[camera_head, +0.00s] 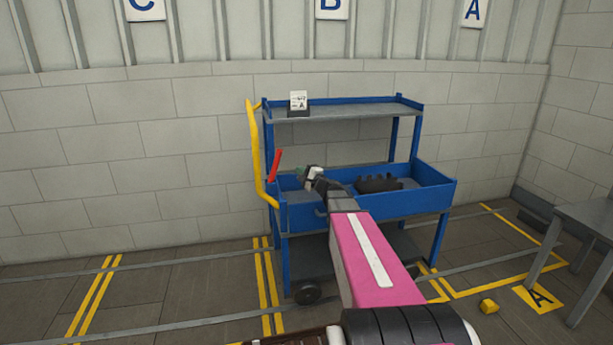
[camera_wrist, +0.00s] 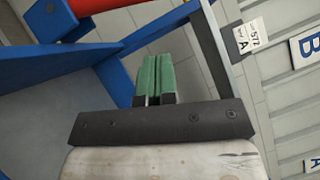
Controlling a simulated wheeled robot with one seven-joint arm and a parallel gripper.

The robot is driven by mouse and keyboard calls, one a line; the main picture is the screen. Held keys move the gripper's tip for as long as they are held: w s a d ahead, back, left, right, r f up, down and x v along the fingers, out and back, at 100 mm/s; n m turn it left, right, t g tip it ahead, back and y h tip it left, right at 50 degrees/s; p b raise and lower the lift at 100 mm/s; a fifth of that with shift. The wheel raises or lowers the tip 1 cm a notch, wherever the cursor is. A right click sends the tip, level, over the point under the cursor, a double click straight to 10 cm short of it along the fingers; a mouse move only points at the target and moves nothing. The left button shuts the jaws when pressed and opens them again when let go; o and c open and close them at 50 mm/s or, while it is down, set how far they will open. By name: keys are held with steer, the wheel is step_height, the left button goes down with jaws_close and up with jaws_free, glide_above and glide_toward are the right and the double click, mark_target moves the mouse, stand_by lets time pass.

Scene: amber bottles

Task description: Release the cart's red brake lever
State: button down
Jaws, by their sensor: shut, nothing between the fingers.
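The red brake lever (camera_head: 274,165) stands at the left end of the blue cart (camera_head: 420,200), beside the yellow handle, its top leaning slightly right. My gripper (camera_head: 300,171) is just to the right of the lever, over the left part of the cart's tray, with a visible gap between them. In the wrist view, the green fingers of my gripper (camera_wrist: 157,60) are together and empty. A red part, likely the lever (camera_wrist: 92,5), shows at the top left edge, mostly cut off. My forearm hides part of the cart's front.
The yellow handle (camera_head: 256,150) runs up the cart's left end. A dark part (camera_head: 378,184) lies in the tray. A label card (camera_head: 298,101) stands on the top shelf (camera_head: 350,109). A grey table (camera_head: 590,220) is at right.

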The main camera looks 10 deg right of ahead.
mark_target(277, 160)
steer(key=w+a+r, duration=0.1)
steer(key=w+a, duration=0.3)
steer(key=a, duration=0.1)
steer(key=shift+a+r, duration=0.35)
steer(key=shift+r, duration=0.05)
steer(key=shift+a+r+n+g, duration=0.4)
steer(key=shift+a+n, duration=0.25)
steer(key=shift+a, duration=0.05)
steer(key=shift+a+r+n+g, duration=0.4)
steer(key=shift+a+n, duration=0.25)
steer(key=a+n+g+h, duration=0.2)
steer(key=a+n, duration=0.2)
steer(key=a, duration=0.3)
steer(key=shift+r+n+h, duration=0.15)
steer(key=shift+n+h, duration=0.15)
steer(key=shift+h, duration=0.1)
steer(key=shift+a, duration=0.45)
